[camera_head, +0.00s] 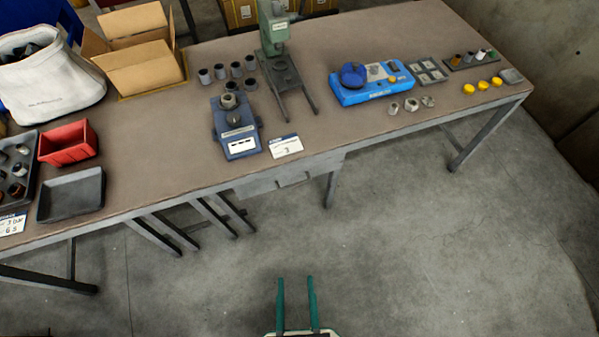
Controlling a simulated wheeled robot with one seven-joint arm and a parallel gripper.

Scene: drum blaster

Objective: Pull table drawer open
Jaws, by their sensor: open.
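The table (190,171) runs across the view with a brown top and a grey metal frame. Its grey drawer (291,179) hangs under the front edge near the middle and appears closed. A small handle or recess on the drawer front is too small to make out clearly. My gripper (296,281) has two teal fingers, parallel and apart, with nothing between them. It is at the bottom centre, over the floor, well short of the drawer and apart from it.
A blue device (236,130), a label card (286,147) and a green press (274,30) stand on the tabletop above the drawer. Table legs (331,188) stand below the front edge. The concrete floor (420,250) between my gripper and the table is clear.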

